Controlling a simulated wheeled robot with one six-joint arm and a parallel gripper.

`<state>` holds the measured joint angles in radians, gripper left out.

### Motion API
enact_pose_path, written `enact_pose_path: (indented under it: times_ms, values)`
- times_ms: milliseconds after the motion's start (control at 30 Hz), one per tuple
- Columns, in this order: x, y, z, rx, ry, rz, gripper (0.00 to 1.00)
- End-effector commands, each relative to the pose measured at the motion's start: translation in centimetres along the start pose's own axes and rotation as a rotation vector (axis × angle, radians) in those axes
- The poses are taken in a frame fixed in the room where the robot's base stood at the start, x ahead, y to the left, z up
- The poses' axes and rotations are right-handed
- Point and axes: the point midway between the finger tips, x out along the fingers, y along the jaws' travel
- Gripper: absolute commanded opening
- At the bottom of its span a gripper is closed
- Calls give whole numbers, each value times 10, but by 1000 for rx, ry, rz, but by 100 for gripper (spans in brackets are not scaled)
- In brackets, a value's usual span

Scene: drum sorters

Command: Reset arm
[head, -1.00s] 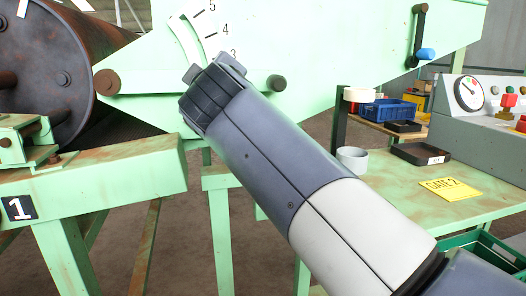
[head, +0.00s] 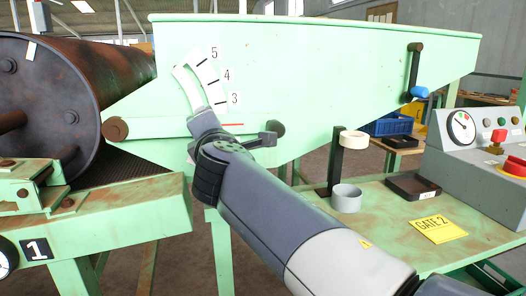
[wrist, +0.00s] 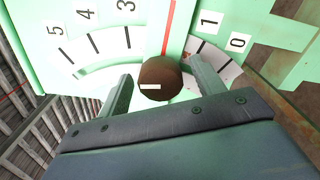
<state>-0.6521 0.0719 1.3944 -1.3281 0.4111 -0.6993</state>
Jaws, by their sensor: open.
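The pale green arm (head: 160,127) runs right from a brown round pivot (head: 115,130) across the green panel. Its red pointer line (head: 233,124) lies below the 3 on the white number scale (head: 196,85). In the wrist view the red line (wrist: 169,28) stands between 3 and 1. A brown round knob (wrist: 160,75) shows there between the fingers of my gripper (wrist: 160,88). My gripper is open, with one finger on each side of the knob; contact is not clear. In the head view my gripper (head: 236,132) hides the knob and the lower scale.
A rusty drum (head: 50,105) stands at the left. A blue-handled crank (head: 416,75) is at the panel's right. The table holds a grey ring (head: 346,198), a black tray (head: 413,186) and a control box (head: 470,150).

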Motion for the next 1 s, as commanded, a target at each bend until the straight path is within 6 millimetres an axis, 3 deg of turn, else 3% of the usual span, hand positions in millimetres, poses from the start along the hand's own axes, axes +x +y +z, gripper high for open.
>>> enact_pose_path:
  times_ms: [600,1000]
  values:
    - [0,4,1,-709,2,-1,64]
    - [0,1,-1,-841,0,0,64]
